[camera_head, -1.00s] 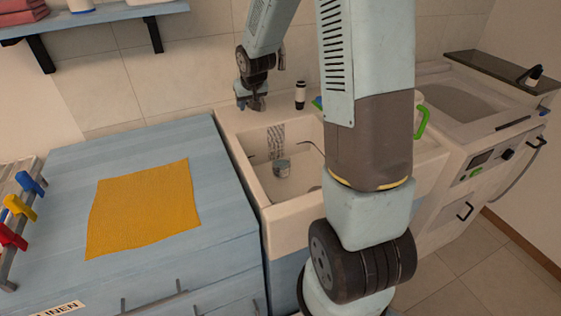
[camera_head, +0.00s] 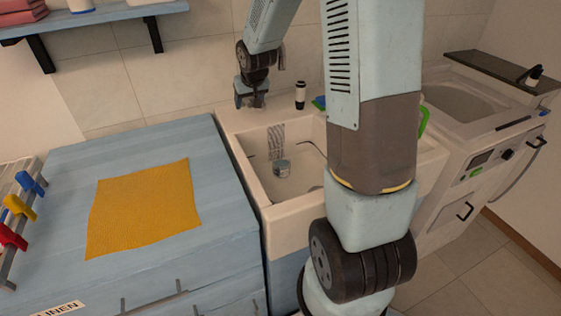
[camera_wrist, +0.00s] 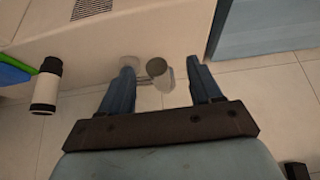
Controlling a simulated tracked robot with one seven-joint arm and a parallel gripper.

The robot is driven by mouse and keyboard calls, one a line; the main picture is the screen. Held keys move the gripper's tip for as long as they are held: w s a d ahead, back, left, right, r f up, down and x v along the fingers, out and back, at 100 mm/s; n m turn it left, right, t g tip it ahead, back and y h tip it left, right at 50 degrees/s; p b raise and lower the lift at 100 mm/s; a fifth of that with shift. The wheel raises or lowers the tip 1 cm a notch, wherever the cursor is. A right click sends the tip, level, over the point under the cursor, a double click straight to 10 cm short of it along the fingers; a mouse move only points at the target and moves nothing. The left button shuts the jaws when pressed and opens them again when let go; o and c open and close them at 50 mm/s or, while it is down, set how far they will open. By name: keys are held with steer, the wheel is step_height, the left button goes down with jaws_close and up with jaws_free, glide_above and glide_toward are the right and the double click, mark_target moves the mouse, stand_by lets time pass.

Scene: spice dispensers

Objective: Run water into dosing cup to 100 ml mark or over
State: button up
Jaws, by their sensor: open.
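The dosing cup (camera_head: 282,169), small, round and greyish, stands on the floor of the pale sink (camera_head: 243,165). Its marks and any water in it are too small to make out. My gripper (camera_head: 250,98) is over the sink's back left corner, behind and left of the cup. In the wrist view my gripper (camera_wrist: 163,82) is open. A grey metal cylindrical fitting (camera_wrist: 158,68), apparently the tap, shows between its fingers. I cannot tell whether the fingers touch it. No running water is visible.
A black and white bottle (camera_head: 300,95) stands on the sink's back ledge; a green and blue item (camera_head: 319,102) is beside it. A blue counter (camera_head: 150,145) with a yellow cloth (camera_head: 142,205) lies left. My arm hides the sink's right part.

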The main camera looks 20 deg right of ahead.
steer(key=shift+v, duration=2.65)
steer(key=shift+r, duration=0.1)
steer(key=shift+s, duration=0.1)
steer(key=s+r, duration=0.4)
steer(key=s, duration=0.6)
steer(key=s+r, duration=0.5)
steer(key=s, duration=0.6)
steer(key=s+r, duration=0.4)
steer(key=s, duration=0.6)
steer(key=shift+s+a+r, duration=0.15)
steer(key=shift+s+r, duration=0.05)
steer(key=shift+r, duration=0.15)
